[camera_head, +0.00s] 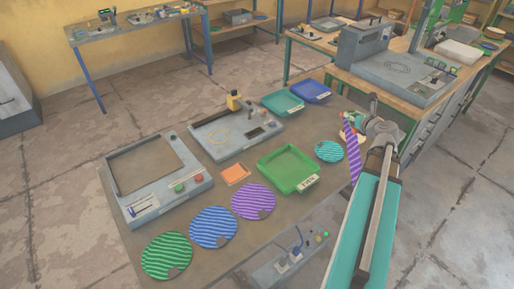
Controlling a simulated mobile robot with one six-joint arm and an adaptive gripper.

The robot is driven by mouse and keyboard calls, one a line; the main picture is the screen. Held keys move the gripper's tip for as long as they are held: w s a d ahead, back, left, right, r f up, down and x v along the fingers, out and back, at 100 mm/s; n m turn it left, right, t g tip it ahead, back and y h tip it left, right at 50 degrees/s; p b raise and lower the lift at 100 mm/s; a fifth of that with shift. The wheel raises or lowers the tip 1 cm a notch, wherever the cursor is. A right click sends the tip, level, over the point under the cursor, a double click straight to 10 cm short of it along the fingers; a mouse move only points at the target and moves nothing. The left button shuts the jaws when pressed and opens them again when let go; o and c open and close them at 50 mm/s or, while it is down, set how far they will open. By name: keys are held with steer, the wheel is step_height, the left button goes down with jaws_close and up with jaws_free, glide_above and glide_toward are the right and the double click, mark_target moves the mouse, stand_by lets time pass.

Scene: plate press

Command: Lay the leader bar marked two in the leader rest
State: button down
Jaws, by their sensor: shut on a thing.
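My gripper (350,119) is at the right edge of the work table, at the far end of my arm. It is shut on a long, narrow purple-and-white striped piece (353,155), which hangs down toward the lower right. I cannot tell whether this piece is a bar or a disc seen edge-on. No mark "two" can be read on it. No leader rest can be made out for certain. A grey machine (215,146) with a dark slot along its back and a yellow part stands at the table's middle back, left of my gripper.
A grey framed press (197,185) stands at the left. Striped green (165,254), blue (212,227), purple (252,200) and teal (329,151) discs lie along the table. Green (287,186), teal (283,106) and blue (312,88) trays and an orange square (235,174) take up more room.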

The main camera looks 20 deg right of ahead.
steer(key=shift+w+a, duration=0.2)
steer(key=shift+w, duration=0.15)
steer(key=w+a+f+n+y+b, duration=0.4)
steer(key=w+a+f+y+b, duration=0.2)
steer(key=w+a, duration=0.3)
steer(key=a, duration=0.2)
steer(key=shift+a+f+n+g+b, duration=0.3)
steer(key=shift+n+g, duration=0.1)
steer(key=w+d+f+b, duration=0.1)
steer(key=w+f+b, duration=0.2)
steer(key=w, duration=0.1)
steer(key=w+d+f+b, duration=0.1)
steer(key=w+f+b, duration=0.2)
steer(key=w, duration=0.1)
steer(key=w+d+f+b, duration=0.1)
steer(key=w+f+b, duration=0.2)
steer(key=w, duration=0.1)
steer(key=shift+w+d, duration=0.3)
steer(key=shift+w, duration=0.05)
steer(key=shift+f, duration=0.1)
